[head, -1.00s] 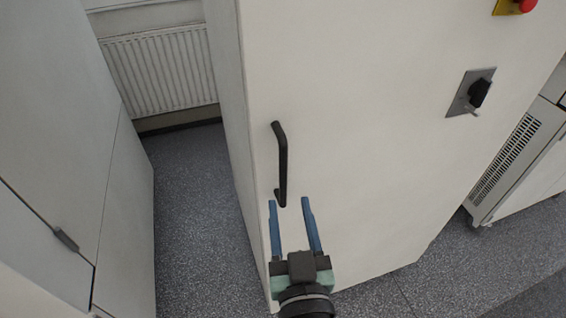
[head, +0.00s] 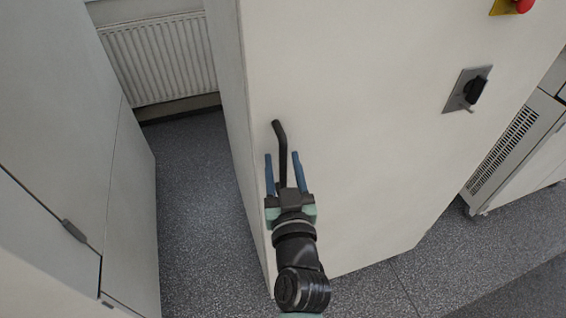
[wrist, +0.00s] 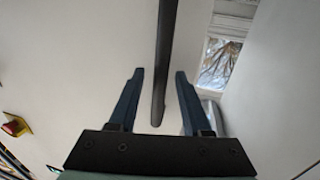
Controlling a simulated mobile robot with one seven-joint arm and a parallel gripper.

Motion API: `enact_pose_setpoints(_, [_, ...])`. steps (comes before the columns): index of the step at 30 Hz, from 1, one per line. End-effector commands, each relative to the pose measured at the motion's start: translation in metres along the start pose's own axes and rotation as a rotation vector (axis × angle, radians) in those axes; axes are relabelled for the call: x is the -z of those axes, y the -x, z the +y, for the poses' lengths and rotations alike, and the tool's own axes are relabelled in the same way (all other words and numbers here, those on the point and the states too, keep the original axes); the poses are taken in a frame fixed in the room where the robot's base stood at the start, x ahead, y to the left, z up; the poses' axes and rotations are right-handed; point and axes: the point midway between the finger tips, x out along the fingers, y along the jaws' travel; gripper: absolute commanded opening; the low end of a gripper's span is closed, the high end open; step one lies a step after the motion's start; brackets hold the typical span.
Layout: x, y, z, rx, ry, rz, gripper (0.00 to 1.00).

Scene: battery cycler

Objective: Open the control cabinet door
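The control cabinet door (head: 350,130) is a large off-white panel that looks shut. Its black bar handle (head: 280,140) stands upright near the door's left edge; its lower part is hidden behind my gripper in the head view. My gripper (head: 282,156) is open, with one blue finger on each side of the handle in the picture. In the wrist view the handle (wrist: 165,60) runs down between the two fingertips (wrist: 160,73), with a gap on both sides. Neither finger appears to touch the handle.
A black rotary switch (head: 474,90) and a red emergency button (head: 523,5) are on the cabinet front at the right. A grey cabinet (head: 60,110) stands at the left, across a strip of clear floor (head: 200,200). A radiator (head: 160,60) is behind.

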Motion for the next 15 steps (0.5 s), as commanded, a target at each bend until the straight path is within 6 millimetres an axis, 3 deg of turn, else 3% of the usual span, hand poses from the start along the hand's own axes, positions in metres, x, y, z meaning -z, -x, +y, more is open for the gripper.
enact_pose_setpoints(1, [-0.0001, 0.0002, 0.0000, 0.000, 0.000, 0.000, 0.39])
enact_pose_setpoints(8, [0.0000, 0.0003, 0.0001, 0.000, 0.000, 0.000, 0.00])
enact_pose_setpoints(15, [0.0000, 0.0004, 0.0001, 0.000, 0.000, 0.000, 0.00])
